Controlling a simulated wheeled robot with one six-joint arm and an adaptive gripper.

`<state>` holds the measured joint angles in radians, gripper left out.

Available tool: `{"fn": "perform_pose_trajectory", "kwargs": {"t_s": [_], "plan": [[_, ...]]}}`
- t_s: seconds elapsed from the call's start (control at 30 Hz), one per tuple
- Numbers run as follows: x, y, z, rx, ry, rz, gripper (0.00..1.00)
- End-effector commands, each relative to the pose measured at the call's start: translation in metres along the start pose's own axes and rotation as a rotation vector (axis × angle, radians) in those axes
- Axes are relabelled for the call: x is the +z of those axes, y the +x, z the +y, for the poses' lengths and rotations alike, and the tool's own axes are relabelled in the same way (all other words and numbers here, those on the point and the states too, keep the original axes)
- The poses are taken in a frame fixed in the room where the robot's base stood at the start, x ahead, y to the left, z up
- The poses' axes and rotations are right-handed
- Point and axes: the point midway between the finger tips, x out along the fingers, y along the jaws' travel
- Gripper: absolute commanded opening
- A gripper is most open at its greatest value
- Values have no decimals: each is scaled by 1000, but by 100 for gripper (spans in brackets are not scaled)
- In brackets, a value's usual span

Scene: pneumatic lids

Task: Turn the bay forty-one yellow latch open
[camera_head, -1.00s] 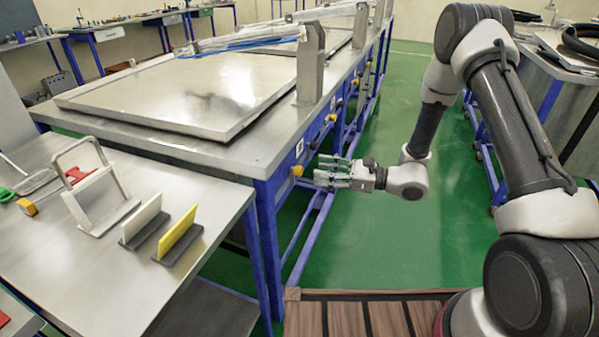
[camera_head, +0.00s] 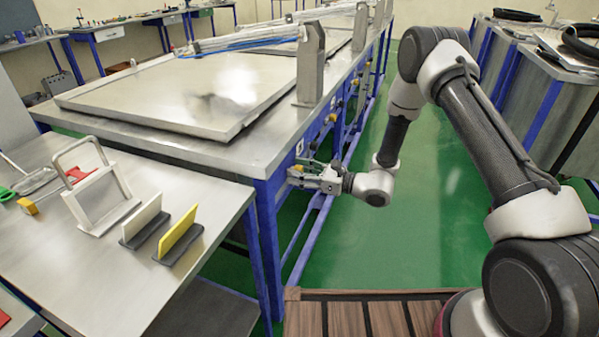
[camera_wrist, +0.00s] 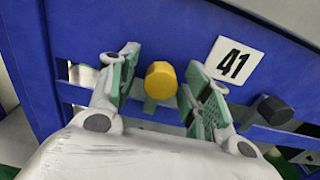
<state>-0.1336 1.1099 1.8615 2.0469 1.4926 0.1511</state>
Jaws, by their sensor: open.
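The yellow latch (camera_wrist: 160,80) sticks out of the blue bench frame, just left of a white label reading 41 (camera_wrist: 234,60) in the wrist view. My gripper (camera_wrist: 158,88) is open, with one green-padded finger on each side of the latch. Gaps show between both fingers and the latch, so it is not clasped. In the head view my gripper (camera_head: 300,174) is at the side of the bench near its front corner, and the latch there is largely hidden by the fingers.
A black knob (camera_wrist: 274,110) sits right of the label. The metal lid (camera_head: 190,90) lies on the bench top above. A side table (camera_head: 120,285) with a yellow plate (camera_head: 180,232) stands at left. Green floor is free right of the bench.

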Motion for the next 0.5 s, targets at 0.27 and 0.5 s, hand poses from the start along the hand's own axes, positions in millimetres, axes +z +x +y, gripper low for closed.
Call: {"fn": "perform_pose_trajectory", "kwargs": {"t_s": [0.27, 0.5], "plan": [[0, 0, 0, 0, 0, 0, 8], [0, 0, 0, 0, 7, 1, 3]]}}
